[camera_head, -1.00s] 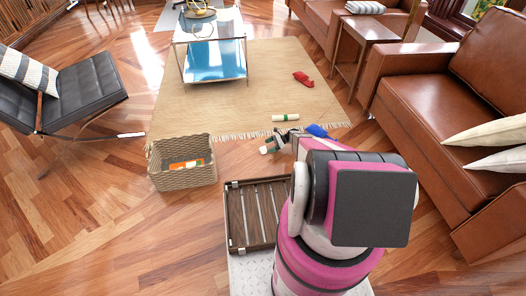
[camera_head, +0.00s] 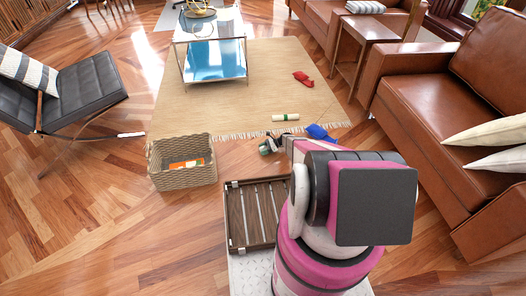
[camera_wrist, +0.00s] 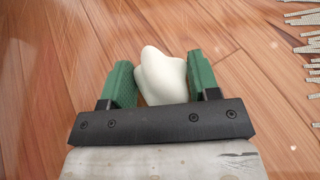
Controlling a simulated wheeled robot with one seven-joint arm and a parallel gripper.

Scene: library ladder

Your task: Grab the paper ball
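The paper ball (camera_wrist: 163,76) is a white, crumpled lump. In the wrist view it lies between the two green fingers of my gripper (camera_wrist: 163,82). It nearly fills the gap and shows a little past the fingertips. In the head view my gripper (camera_head: 270,146) is low over the wood floor, just in front of the rug; the ball cannot be made out clearly there.
A wicker basket (camera_head: 183,178) with an orange item stands to the left. A white-green roll (camera_head: 285,117), a blue item (camera_head: 318,132) and a red item (camera_head: 302,78) lie on or near the rug (camera_head: 240,105). A brown sofa (camera_head: 440,110) stands at the right.

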